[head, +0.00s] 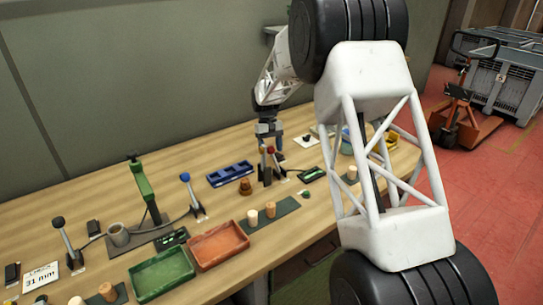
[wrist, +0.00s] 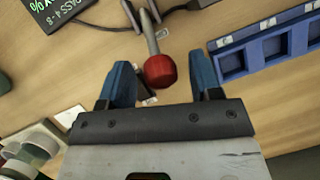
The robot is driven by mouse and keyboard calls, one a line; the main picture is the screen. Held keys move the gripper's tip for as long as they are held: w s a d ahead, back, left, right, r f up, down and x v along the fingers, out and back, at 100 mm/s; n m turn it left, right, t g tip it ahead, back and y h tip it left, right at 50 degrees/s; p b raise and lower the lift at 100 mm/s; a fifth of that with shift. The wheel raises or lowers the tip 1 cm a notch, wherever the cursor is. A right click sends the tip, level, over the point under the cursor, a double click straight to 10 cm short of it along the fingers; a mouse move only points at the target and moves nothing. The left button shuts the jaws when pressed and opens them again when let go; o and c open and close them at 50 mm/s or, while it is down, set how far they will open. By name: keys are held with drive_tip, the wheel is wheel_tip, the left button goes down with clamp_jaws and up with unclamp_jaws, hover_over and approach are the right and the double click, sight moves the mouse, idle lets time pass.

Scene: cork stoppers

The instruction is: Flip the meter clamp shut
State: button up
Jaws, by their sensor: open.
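A metal lever with a red ball knob (wrist: 160,72) shows in the wrist view, its shaft running up toward the top edge. It looks like the meter clamp's handle. In the head view the red knob (head: 271,150) is on the table just below my gripper (head: 269,130). My gripper (wrist: 160,62) is open in the wrist view, with one blue finger on each side of the knob. I cannot tell whether either finger touches it. A dark meter display with green text (wrist: 62,18) is at the upper left of the wrist view. The clamp's base is out of the wrist view.
A blue slotted tray (head: 230,174) lies left of the lever; it also shows in the wrist view (wrist: 265,45). Green (head: 162,274) and orange (head: 218,245) trays lie in front. A green stand (head: 143,182) rises at left.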

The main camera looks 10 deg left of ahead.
sight(271, 152)
drive_tip(key=shift+x, duration=1.55)
clamp_jaws()
